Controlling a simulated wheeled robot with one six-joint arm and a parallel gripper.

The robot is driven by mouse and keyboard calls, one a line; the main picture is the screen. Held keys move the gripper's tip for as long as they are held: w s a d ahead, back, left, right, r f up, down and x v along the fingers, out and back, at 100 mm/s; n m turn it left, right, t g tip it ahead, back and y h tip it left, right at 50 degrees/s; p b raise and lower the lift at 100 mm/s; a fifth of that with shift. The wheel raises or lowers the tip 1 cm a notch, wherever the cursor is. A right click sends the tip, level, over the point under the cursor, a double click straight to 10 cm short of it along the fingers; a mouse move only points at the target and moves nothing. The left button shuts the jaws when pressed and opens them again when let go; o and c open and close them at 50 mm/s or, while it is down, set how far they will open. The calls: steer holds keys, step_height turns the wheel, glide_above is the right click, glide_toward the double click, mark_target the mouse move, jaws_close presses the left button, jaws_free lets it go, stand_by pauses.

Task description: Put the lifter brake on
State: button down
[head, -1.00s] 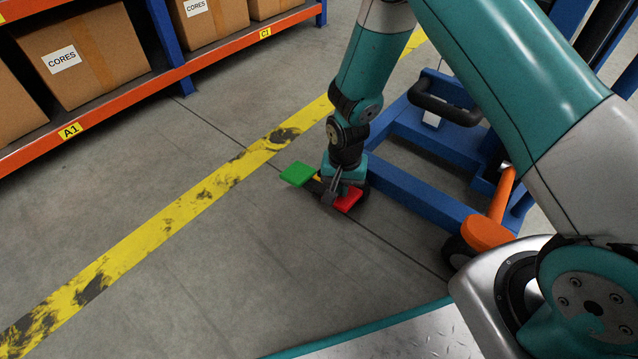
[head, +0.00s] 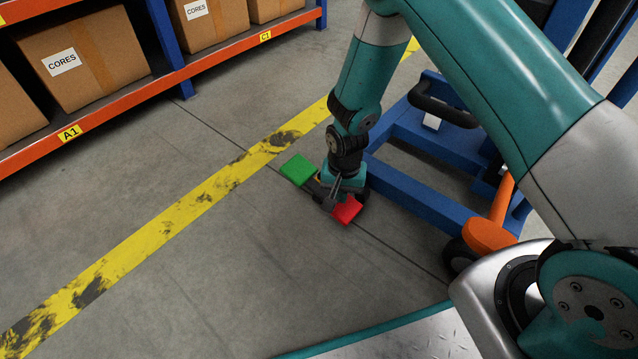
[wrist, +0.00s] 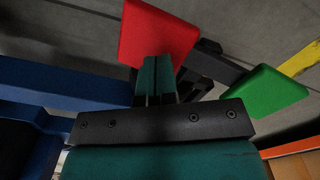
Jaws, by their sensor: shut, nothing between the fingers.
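The lifter's brake is a dark rocker bar (wrist: 207,62) with a red pedal at one end and a green pedal at the other. The red pedal (head: 347,209) is on the right in the head view and at top centre in the wrist view (wrist: 158,30). The green pedal (head: 297,169) is on the left in the head view and at the right in the wrist view (wrist: 264,95). My gripper (head: 336,188) is shut and empty, pointing down at the red pedal's inner side. In the wrist view its fingertips (wrist: 154,64) overlap the red pedal; contact is unclear.
The lifter's blue base frame (head: 420,198) lies right of the pedals, with an orange lever (head: 489,233) and dark wheel nearer me. A yellow floor line (head: 200,199) and shelving with boxes (head: 85,55) are at left. The floor left of the pedals is clear.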

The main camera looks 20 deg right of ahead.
step_height(320, 180, up, 8)
steer(key=p, duration=0.7)
steer(key=shift+r, duration=0.15)
steer(key=s+a+r+n+y+p, duration=0.1)
steer(key=s+a+r+n+p, duration=0.15)
steer(key=r, duration=1.05)
steer(key=s+a+r+n+y+p, duration=0.15)
steer(key=r+p, duration=0.25)
steer(key=r, duration=0.9)
steer(key=s+r+n+y+p, duration=0.1)
steer(key=s+r+n+p, duration=0.3)
steer(key=s+r, duration=0.65)
steer(key=s+r+n+y+p, duration=0.1)
steer(key=s+r+n+p, duration=0.3)
steer(key=s+r, duration=0.65)
steer(key=w+r+p, duration=0.3)
steer(key=r+p, duration=3.3)
steer(key=r, duration=0.2)
steer(key=shift+a+r, duration=0.15)
steer(key=shift+a, duration=0.2)
